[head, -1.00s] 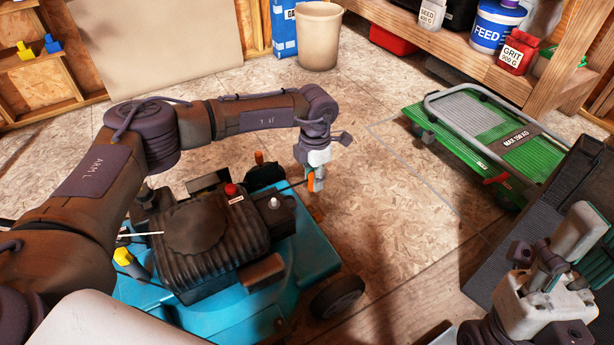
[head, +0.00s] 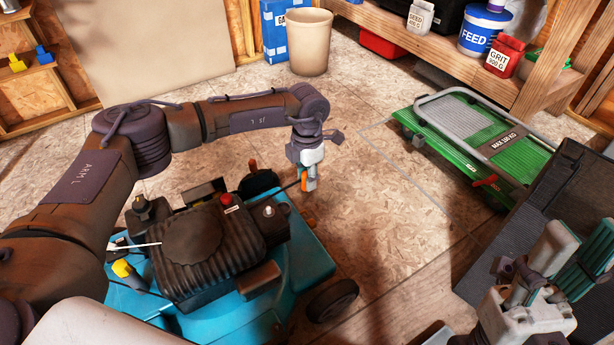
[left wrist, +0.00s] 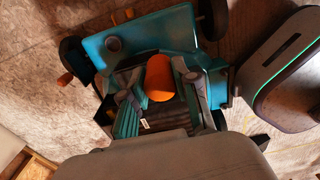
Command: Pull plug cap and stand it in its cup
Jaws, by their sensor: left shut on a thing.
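The orange plug cap (head: 304,181) is held between the fingers of my left gripper (head: 309,184), which is shut on it. In the left wrist view the cap (left wrist: 158,78) lies between the teal finger pads. A thin dark lead runs from the engine to it. The blue mower (head: 302,262) with its black ribbed engine stands below and left of the gripper. A pale-tipped bare plug (head: 268,211) shows on the engine, apart from the cap. My right gripper (head: 545,285) is at the lower right.
A green platform trolley (head: 475,145) lies at the right. A beige bin (head: 309,42) and a blue bag (head: 273,30) stand at the back. A wooden shelf (head: 455,52) holds tubs and cartons. The floor right of the mower is clear.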

